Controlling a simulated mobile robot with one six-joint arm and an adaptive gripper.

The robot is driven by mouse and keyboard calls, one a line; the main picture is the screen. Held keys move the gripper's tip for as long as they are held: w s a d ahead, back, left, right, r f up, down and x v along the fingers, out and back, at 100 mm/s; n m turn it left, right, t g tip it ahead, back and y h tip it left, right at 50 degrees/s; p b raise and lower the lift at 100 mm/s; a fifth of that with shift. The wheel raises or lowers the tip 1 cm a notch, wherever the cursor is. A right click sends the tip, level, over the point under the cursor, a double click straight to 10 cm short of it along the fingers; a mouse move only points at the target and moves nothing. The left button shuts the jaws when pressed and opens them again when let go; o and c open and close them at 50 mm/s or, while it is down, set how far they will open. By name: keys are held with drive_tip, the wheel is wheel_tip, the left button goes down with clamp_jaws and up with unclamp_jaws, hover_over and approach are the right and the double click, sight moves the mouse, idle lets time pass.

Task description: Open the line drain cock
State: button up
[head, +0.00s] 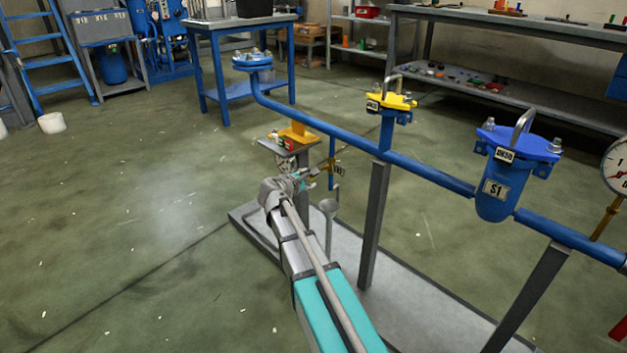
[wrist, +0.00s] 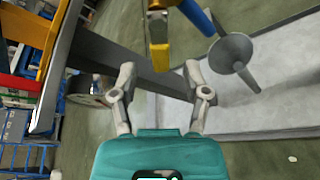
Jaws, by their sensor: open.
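The line drain cock (head: 327,166) is a small brass fitting on a thin blue drop pipe, with a tag beside it in the head view. In the wrist view, its yellow lever (wrist: 160,52) hangs below the brass body (wrist: 157,14), and the blue pipe (wrist: 198,17) leads off to the right. My gripper (head: 308,181) is just below and left of the cock in the head view. In the wrist view, my gripper (wrist: 160,72) has its two fingers spread, with the lever ahead between their tips. I cannot tell whether a finger touches it.
A grey funnel (wrist: 232,53) stands close to the right finger; it also shows in the head view (head: 328,206). A small stand (head: 287,147) with a yellow top is behind the gripper. Grey posts carry the blue main pipe (head: 435,174).

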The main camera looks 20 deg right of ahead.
drive_tip(key=shift+b+x, duration=0.35)
drive_tip(key=shift+x, duration=1.4)
